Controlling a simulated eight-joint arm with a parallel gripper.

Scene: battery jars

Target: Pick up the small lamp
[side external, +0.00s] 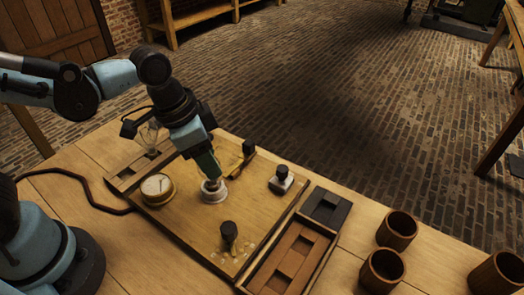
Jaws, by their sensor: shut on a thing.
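The small lamp (214,195) shows as a round white base with what looks like clear glass above it, near the middle of the wooden board (180,218). My gripper (212,178) points down over it and is shut on it. The fingers hide most of the lamp's upper part. I cannot tell whether its base touches the board.
A brass dial (157,188) sits left of the lamp, and a glass bulb (150,138) stands behind. Black-knobbed parts (229,233) (282,178) (246,150) surround it. A compartment tray (295,250) lies right, with brown cups (397,231) beyond.

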